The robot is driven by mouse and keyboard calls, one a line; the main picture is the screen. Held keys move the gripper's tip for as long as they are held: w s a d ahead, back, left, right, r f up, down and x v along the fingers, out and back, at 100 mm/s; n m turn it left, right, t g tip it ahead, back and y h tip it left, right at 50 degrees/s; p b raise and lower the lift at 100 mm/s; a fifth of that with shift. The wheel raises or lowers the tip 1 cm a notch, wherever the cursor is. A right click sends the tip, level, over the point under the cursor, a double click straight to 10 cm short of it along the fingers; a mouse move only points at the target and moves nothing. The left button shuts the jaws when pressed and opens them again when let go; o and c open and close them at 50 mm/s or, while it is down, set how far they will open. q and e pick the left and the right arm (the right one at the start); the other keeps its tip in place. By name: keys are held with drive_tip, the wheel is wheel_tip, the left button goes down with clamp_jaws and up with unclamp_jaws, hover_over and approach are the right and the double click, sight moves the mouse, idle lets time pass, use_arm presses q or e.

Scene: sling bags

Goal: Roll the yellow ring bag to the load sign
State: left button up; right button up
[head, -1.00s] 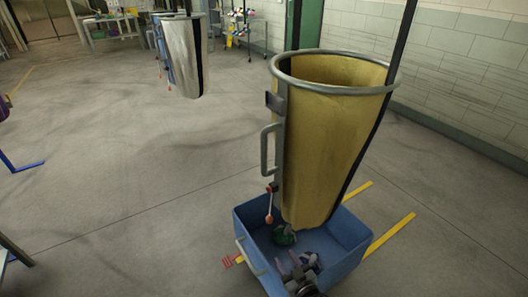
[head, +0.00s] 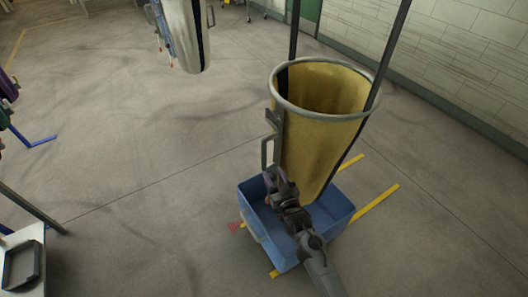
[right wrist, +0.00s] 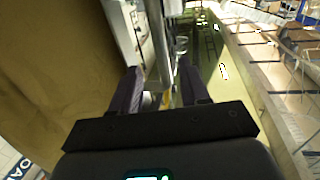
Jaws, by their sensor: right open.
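The yellow ring bag (head: 318,150) hangs upright from dark straps, with a grey metal ring round its open top. A grey upright handle (head: 264,152) is on its left side. My right gripper (head: 270,178) is open at the lower part of this handle. In the right wrist view, the grey handle bar (right wrist: 158,50) shows between the open purple fingers (right wrist: 160,92); contact cannot be told. The bag's yellow side (right wrist: 50,70) fills the left there. A white sign with partial dark lettering (right wrist: 14,168) shows at the lower left corner. My left gripper is out of view.
A blue bin (head: 255,222) stands on the floor below the bag, beside yellow floor lines (head: 376,213). A pale grey bag (head: 185,35) hangs farther back. A white table corner (head: 25,255) is at the lower left. Open floor lies between.

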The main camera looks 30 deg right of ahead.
sight(265, 158)
drive_tip(key=w, duration=0.3)
drive_tip(key=w+d, duration=0.1)
drive_tip(key=w, duration=0.6)
drive_tip(key=shift+d+b, duration=0.25)
drive_tip(key=shift+b, duration=0.1)
drive_tip(key=shift+c, duration=0.3)
clamp_jaws()
